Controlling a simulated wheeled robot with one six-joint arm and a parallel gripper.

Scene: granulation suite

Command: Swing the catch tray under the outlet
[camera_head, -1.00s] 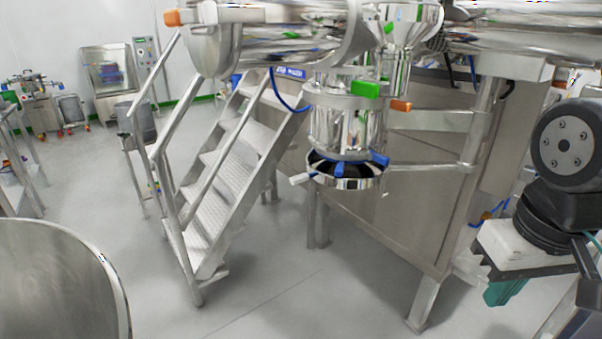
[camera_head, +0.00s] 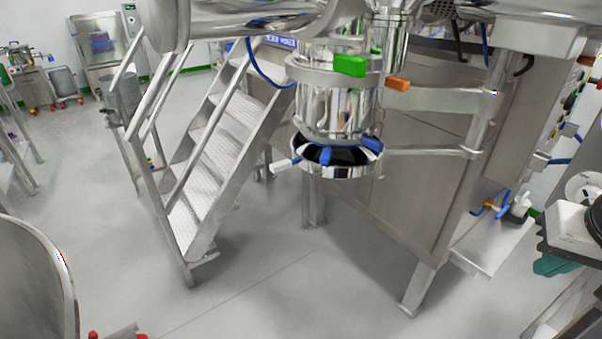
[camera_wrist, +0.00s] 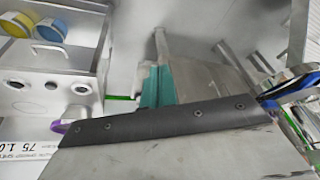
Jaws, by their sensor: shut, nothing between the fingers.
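The catch tray (camera_head: 336,172) appears to be the shallow round steel ring with a dark inside and blue parts, just below the shiny steel outlet (camera_head: 330,110) in the head view. From this angle I cannot tell the exact gap or alignment between them. A white handle (camera_head: 286,165) sticks out from the ring's left. A steel arm (camera_head: 430,151) runs from the ring to a post on the right. My gripper (camera_head: 553,264), with teal fingers, is at the right edge, well apart from the tray. In the wrist view, the teal fingers (camera_wrist: 154,86) look shut and empty.
Steel steps with handrails (camera_head: 205,150) stand left of the outlet. A large round steel vessel (camera_head: 35,275) is at the lower left. A steel cabinet panel (camera_head: 410,190) stands behind the tray.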

